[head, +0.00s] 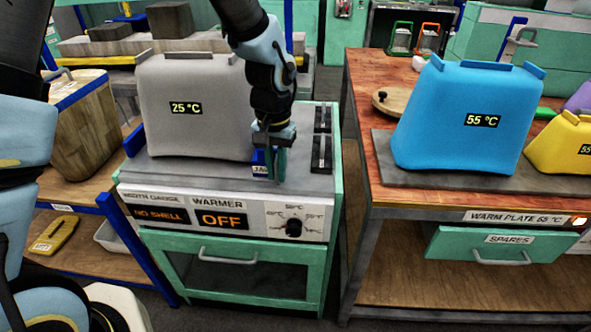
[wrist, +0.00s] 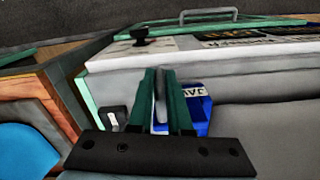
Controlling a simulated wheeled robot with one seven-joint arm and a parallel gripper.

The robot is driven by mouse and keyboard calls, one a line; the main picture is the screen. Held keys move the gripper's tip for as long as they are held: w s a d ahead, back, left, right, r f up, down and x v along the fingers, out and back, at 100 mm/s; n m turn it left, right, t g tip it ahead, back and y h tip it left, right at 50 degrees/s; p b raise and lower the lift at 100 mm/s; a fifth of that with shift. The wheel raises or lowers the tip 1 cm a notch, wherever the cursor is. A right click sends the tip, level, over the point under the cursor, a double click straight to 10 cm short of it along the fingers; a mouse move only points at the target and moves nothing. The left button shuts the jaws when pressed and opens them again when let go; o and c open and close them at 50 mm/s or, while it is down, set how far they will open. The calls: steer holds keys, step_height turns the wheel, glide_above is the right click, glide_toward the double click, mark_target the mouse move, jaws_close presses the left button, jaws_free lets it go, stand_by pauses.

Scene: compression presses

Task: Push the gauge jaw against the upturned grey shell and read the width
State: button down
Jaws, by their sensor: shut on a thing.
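The grey shell (head: 195,105) stands upturned on the grey bench top and reads 25 °C. The blue gauge jaw (head: 259,168) is at its lower right side; whether they touch is unclear. My gripper (head: 272,172) points down at the jaw. In the wrist view my gripper (wrist: 160,76) has its green fingers shut on an upright grey tab (wrist: 160,98) beside the blue jaw body (wrist: 195,108). A blue stop (head: 137,141) stands at the shell's left side. The width gauge display (head: 160,214) reads NO SHELL.
The warmer display (head: 221,218) reads OFF, with a black knob (head: 294,228) to its right. Black slotted fittings (head: 322,152) lie right of my gripper. A blue shell (head: 465,118) at 55 °C stands on the warm plate (head: 400,180) at right, across a gap.

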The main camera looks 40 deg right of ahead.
steer(key=shift+w+a, duration=1.35)
steer(key=c, duration=0.9)
jaws_free()
steer(key=shift+r, duration=0.1)
step_height(320, 180, up, 11)
steer(key=shift+f+b, duration=0.15)
steer(key=shift+b, duration=0.4)
